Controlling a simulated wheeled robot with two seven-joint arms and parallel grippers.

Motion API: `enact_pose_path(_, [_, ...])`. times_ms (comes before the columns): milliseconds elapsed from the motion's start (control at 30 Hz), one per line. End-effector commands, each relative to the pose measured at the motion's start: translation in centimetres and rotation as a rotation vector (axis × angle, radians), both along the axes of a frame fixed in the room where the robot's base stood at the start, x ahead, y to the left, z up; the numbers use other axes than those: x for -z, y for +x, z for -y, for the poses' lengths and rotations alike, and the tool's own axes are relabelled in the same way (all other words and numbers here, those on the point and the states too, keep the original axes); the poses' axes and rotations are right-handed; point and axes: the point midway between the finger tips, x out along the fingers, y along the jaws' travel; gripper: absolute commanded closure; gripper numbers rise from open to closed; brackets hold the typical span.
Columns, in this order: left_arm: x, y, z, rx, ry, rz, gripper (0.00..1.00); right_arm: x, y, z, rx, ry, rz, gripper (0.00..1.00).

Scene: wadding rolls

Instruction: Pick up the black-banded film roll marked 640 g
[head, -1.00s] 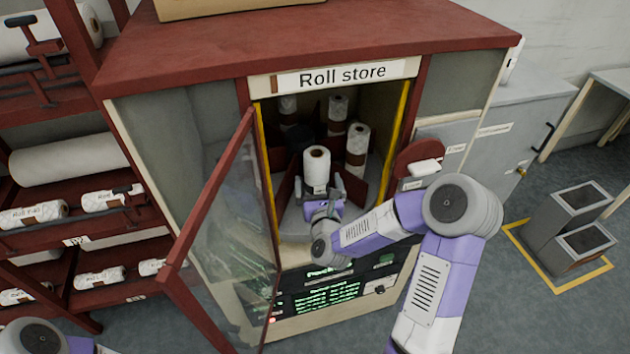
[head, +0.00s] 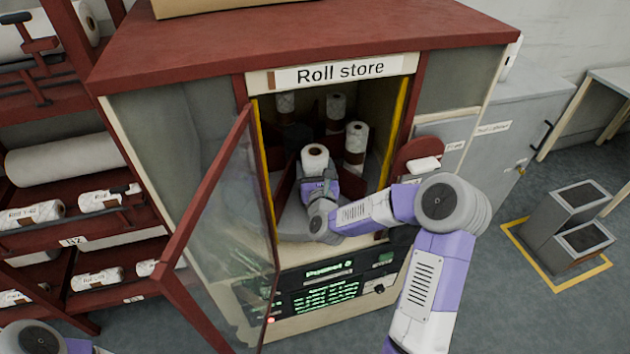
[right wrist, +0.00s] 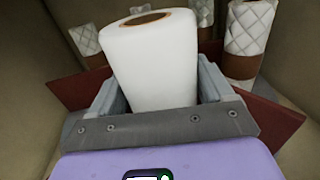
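A plain white roll (head: 314,160) with a brown core stands at the front of the open roll store. My right gripper (head: 319,180) is at its lower part. In the right wrist view the roll (right wrist: 150,65) stands between the two fingers (right wrist: 160,85), very close to both. I cannot tell whether they press on it. The roll's lower part is hidden, so no band or weight mark shows. Other rolls stand behind: a brown-banded one at right (head: 356,142), one at the back (head: 335,108) and one at back left (head: 286,104). My left gripper is out of view.
The glass door (head: 220,210) stands open at left. Dark red dividers (right wrist: 75,90) separate the rolls. The yellow-edged opening (head: 396,130) is close to my right arm. A lit panel (head: 325,285) sits below. Racks of rolls (head: 65,160) stand at left.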

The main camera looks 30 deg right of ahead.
Motion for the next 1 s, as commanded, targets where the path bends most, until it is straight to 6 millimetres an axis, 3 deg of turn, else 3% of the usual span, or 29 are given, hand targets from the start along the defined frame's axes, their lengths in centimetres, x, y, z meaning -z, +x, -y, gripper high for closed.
enact_pose_path(67, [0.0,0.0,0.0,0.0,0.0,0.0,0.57,0.0,0.0,0.0,0.0,0.0,0.0,0.47])
enact_pose_path(400, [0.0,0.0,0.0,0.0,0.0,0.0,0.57,0.0,0.0,0.0,0.0,0.0,0.0,1.0])
enact_pose_path(733, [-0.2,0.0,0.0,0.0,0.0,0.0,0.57,-0.8,0.0,0.0,0.0,-0.003,0.007,1.0])
enact_pose_path(1000, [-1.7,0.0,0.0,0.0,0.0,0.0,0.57,-5.6,0.0,0.0,0.001,-0.006,0.01,1.0])
